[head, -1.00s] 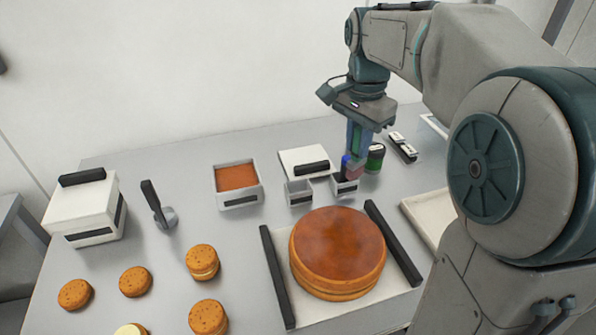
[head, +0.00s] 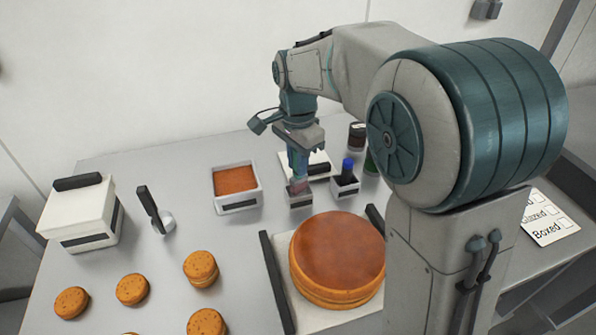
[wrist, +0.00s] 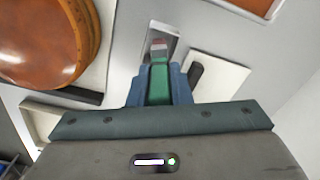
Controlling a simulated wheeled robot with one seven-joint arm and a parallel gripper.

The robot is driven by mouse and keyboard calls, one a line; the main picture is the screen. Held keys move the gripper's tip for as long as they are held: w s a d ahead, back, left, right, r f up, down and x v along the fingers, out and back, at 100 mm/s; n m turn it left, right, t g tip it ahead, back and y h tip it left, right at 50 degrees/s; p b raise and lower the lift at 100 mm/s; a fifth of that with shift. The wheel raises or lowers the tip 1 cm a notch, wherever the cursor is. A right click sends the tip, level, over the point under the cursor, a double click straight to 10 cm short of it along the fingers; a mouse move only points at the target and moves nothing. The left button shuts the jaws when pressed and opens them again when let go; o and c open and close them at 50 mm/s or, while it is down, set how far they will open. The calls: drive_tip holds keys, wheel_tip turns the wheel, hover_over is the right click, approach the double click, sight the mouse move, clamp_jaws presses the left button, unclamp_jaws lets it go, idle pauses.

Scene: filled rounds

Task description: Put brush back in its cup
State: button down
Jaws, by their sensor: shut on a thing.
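The right cup (head: 344,189) holds a blue-topped thing (head: 347,167), standing upright and apart from my gripper. Most of the held brush is hidden by the fingers.
A large glazed cake (head: 337,253) is in front. Dark jars (head: 357,135) stand right. Several small rounds (head: 132,289) lie at front left.

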drive_tip(key=shift+f, duration=1.7)
drive_tip(key=shift+f, duration=0.15)
drive_tip(key=c, duration=1.3)
unclamp_jaws()
wheel_tip(320, 180, up, 12)
drive_tip(key=shift+r+p, duration=0.15)
drive_tip(key=shift+p, duration=0.15)
drive_tip(key=s+d+f+n+t, duration=0.1)
drive_tip(key=s+d+f+n, duration=0.2)
drive_tip(key=s, duration=0.3)
drive_tip(key=s+d+f+n+t, duration=0.1)
drive_tip(key=s+d+f+n, duration=0.2)
drive_tip(key=s+d, duration=0.3)
drive_tip(key=s+d+f+n, duration=0.3)
drive_tip(key=s+d, duration=0.2)
drive_tip(key=s, duration=0.1)
drive_tip(key=shift+s+n+t, duration=0.15)
drive_tip(key=shift+n+t, duration=0.25)
drive_tip(key=shift+s+f, duration=0.2)
